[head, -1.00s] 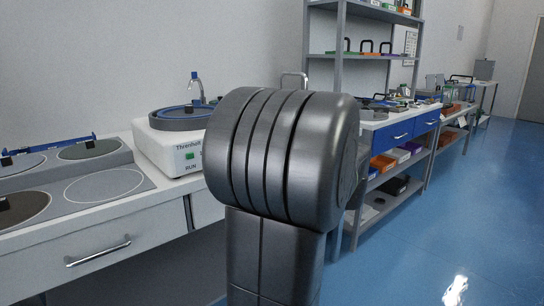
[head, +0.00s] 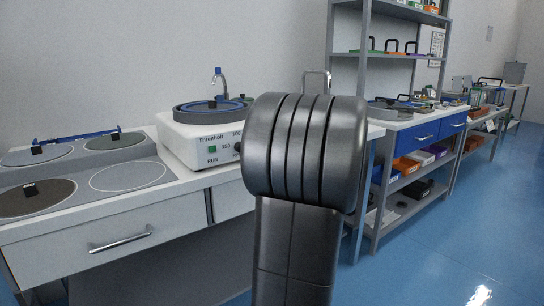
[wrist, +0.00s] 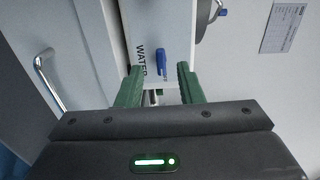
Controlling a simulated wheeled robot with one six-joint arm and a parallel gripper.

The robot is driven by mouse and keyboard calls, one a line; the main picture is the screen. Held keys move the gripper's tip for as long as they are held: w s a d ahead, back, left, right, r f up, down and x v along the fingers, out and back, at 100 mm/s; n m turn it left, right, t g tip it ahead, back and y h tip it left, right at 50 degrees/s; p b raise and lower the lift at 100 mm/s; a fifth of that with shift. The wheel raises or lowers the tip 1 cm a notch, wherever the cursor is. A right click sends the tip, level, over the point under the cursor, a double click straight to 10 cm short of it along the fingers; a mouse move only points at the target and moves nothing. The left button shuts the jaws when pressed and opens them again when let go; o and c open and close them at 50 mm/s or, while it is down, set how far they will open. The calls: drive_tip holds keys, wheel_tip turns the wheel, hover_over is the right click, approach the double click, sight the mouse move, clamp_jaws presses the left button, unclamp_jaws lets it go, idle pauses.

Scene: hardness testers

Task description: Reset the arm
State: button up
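My gripper (wrist: 160,88) shows in the wrist view, with two green fingers standing apart. I see nothing clearly held between them; a small pale and dark patch shows low in the gap. Beyond the fingertips are a white surface lettered WATER (wrist: 141,60) and a small blue part (wrist: 161,58). In the head view a large dark grey link of my arm (head: 305,150) stands upright in the middle, hiding part of the bench. My gripper is not visible in the head view.
A white grinding machine (head: 205,146) stands on the left bench (head: 95,243), beside a plate with several discs (head: 130,176). A shelf rack (head: 364,75) and blue-drawer bench (head: 425,133) stand to the right. Blue floor (head: 460,235) is clear at right. A drawer handle (wrist: 48,78) shows in the wrist view.

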drive_tip(key=x, duration=0.4)
drive_tip(key=shift+w+a, duration=0.2)
drive_tip(key=shift+w, duration=0.1)
drive_tip(key=shift+s, duration=0.1)
drive_tip(key=p+v, duration=0.2)
drive_tip(key=v, duration=1.2)
drive_tip(key=w+a+m+p, duration=0.3)
drive_tip(key=w+m+p, duration=0.3)
drive_tip(key=p, duration=0.7)
drive_tip(key=w+a+r+m+p, duration=0.1)
drive_tip(key=w+a+m+p, duration=0.3)
drive_tip(key=m+p, duration=0.6)
drive_tip(key=w+p, duration=0.2)
drive_tip(key=p, duration=0.1)
drive_tip(key=shift+a+r+m+p, duration=0.25)
drive_tip(key=shift+m+p, duration=0.05)
drive_tip(key=shift+p, duration=0.05)
drive_tip(key=shift+f, duration=0.15)
idle(0.7)
